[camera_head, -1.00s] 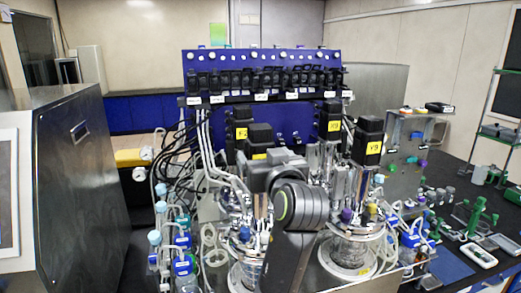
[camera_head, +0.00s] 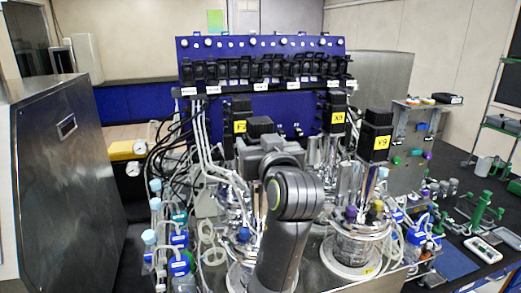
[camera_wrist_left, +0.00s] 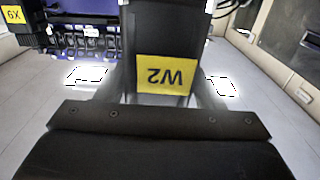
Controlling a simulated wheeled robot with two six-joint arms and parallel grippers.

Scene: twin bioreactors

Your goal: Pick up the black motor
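A black motor with a yellow W2 label (camera_wrist_left: 166,75) fills the middle of the left wrist view, its lettering upside down. In the head view its black top (camera_head: 260,126) shows just behind my left gripper (camera_head: 268,153). In the wrist view the grey fingers of the left gripper (camera_wrist_left: 163,88) lie along both sides of the motor, close to it. I cannot tell whether they press on it. The motor stands upright among the other motors. My right gripper is not in view.
Other labelled black motors stand close by: one just left (camera_head: 240,117), X9 (camera_head: 338,119) and Y9 (camera_head: 376,138). Glass vessels (camera_head: 357,246), tubing and bottles crowd below. A blue panel (camera_head: 262,98) stands behind. A metal cabinet (camera_head: 70,185) is at left.

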